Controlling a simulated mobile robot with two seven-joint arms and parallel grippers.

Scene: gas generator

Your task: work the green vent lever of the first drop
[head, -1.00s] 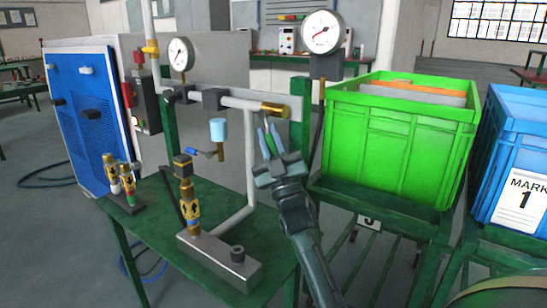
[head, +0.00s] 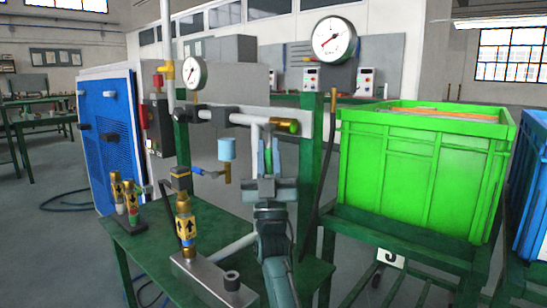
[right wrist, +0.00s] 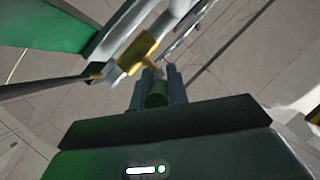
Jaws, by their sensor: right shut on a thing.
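My right gripper (head: 268,150) reaches up from the bottom middle in the head view. Its blue-grey fingers stand just below the brass valve (head: 285,125) at the right end of the grey pipe. In the right wrist view, the fingers (right wrist: 160,76) are shut on the green lever (right wrist: 157,95), which sits between them in front of the palm. The brass valve body (right wrist: 138,54) shows just beyond the fingertips. In the head view the lever is mostly hidden by the fingers. My left gripper is not in view.
A pressure gauge (head: 335,39) stands above and right of the valve. A green crate (head: 420,170) stands close on the right.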

